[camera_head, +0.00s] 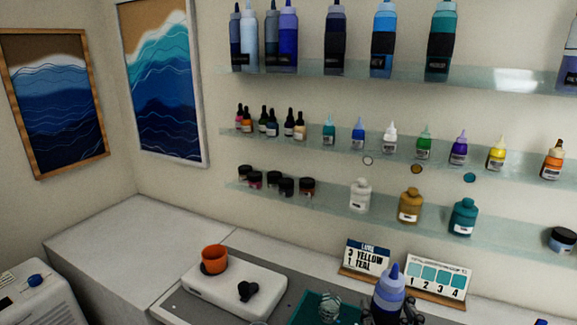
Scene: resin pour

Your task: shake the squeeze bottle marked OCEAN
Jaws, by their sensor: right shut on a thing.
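A squeeze bottle (388,292) with a dark blue nozzle and a pale blue shoulder stands nearly upright at the bottom edge, right of centre. My right gripper (392,312) is shut on it; only dark parts of the gripper show on both sides of the bottle. Its lower body and any label are hidden or cut off, so I cannot read OCEAN on it. My left gripper is not in view.
An orange cup (214,259) and a small black object (247,291) are on a white box (222,296). A striped clear cup (329,308) stands left of the held bottle. Two cards (366,257) (437,275) stand behind it. Glass shelves (310,75) hold many bottles above.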

